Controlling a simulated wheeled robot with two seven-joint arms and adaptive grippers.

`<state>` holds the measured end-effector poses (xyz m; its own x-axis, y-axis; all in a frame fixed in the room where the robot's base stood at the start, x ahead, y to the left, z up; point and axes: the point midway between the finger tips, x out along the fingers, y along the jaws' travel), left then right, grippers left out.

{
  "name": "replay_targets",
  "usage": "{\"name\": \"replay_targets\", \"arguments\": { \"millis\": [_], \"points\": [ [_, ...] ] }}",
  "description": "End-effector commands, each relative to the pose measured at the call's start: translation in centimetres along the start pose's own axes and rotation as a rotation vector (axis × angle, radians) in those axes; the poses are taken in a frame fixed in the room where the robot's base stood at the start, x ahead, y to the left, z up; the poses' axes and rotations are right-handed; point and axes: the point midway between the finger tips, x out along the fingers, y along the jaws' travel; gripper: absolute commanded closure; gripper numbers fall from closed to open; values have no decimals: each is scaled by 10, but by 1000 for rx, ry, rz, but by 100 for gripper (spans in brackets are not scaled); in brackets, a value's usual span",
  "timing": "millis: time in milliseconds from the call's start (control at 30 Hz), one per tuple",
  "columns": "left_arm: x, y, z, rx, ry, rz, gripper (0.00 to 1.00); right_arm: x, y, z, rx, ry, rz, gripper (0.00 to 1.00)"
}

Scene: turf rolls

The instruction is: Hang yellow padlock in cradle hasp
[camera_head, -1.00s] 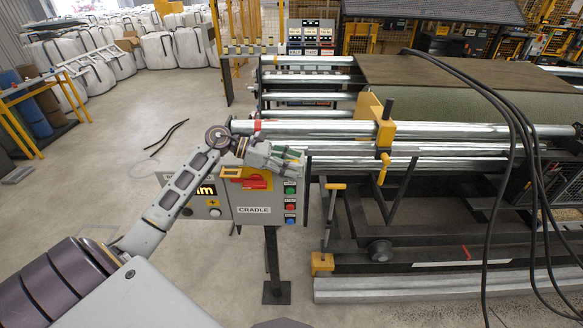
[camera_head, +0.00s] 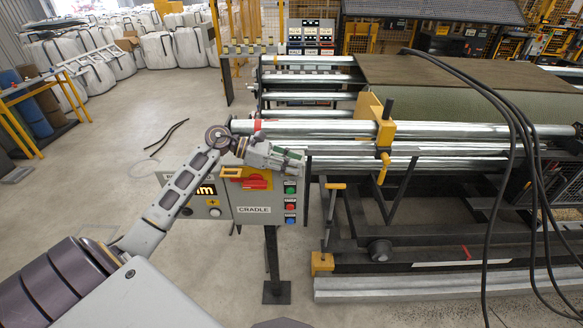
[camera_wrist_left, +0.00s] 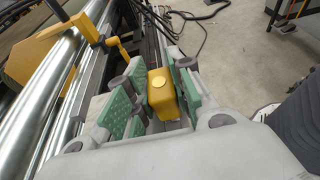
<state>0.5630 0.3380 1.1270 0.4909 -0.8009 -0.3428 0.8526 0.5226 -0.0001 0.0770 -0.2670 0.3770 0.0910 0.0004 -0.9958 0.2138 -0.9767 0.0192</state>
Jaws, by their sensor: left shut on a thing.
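The yellow padlock (camera_wrist_left: 161,92) shows in the left wrist view between the green-padded fingers of my left gripper (camera_wrist_left: 155,85), which is shut on it. In the head view my left gripper (camera_head: 289,158) is at the upper right of the grey control box labelled CRADLE (camera_head: 253,209). The padlock cannot be made out there. The box has a red switch handle (camera_head: 256,182) on a yellow plate, just below my left wrist. I cannot make out the hasp itself or whether the padlock touches it. My right gripper is not in view.
Green, red and blue buttons (camera_head: 290,205) line the box's right side. Shiny rollers (camera_head: 330,130) and a yellow clamp (camera_head: 385,135) stand close to the right of the gripper. Black cables (camera_head: 520,140) hang at the right. The floor left of the box is mostly clear.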

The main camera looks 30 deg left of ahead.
Motion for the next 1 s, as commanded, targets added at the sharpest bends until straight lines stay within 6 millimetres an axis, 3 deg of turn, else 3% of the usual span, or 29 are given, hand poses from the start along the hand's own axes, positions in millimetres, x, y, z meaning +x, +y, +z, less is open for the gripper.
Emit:
{"name": "replay_targets", "arguments": {
  "millis": [367, 1000],
  "points": [
    [-5, 1, 14, 4, 1, 2, 100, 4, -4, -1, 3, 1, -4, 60],
    [-32, 0, 88, 2, -1, 0, 100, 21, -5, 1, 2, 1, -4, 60]
  ]
}}
